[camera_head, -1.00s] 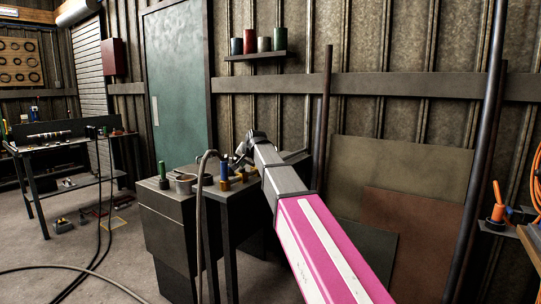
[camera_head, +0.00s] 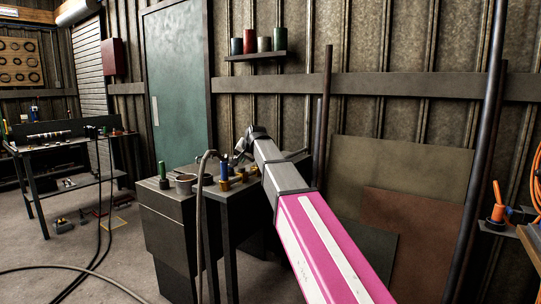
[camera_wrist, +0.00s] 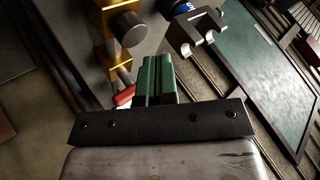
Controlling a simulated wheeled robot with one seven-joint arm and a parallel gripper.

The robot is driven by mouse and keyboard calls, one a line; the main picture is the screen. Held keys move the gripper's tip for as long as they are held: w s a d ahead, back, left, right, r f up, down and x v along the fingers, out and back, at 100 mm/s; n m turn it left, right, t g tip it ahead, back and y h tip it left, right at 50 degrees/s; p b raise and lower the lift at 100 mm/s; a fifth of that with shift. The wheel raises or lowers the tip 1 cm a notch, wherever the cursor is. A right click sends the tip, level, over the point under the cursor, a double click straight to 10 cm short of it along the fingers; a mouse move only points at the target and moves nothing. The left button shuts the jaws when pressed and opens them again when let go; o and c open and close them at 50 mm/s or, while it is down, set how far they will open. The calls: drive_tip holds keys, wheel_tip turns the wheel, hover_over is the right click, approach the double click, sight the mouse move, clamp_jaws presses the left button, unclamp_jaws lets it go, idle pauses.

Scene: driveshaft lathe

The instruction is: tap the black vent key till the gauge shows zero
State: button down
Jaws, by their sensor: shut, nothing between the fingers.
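My gripper (camera_wrist: 158,62) shows in the wrist view as two green fingers pressed together, with nothing between them. In the head view my gripper (camera_head: 241,152) is a small dark shape above the bench, close to a blue-topped brass fitting (camera_head: 224,172). I cannot make out a black vent key or a gauge face in either view. I cannot tell whether the fingers touch anything.
The dark bench (camera_head: 170,205) also holds a green bottle (camera_head: 162,169) and a metal cup (camera_head: 184,184). A grey hose (camera_head: 200,195) rises in front of it. In the wrist view a blue part with grey prongs (camera_wrist: 196,32) stands right of the fingers. Panels lean on the wall.

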sight(243, 168)
drive_tip(key=shift+r, duration=0.1)
wheel_tip(243, 168, up, 6)
drive_tip(key=shift+f, duration=0.1)
idle(0.5)
drive_tip(key=shift+s+a, duration=0.1)
idle(0.4)
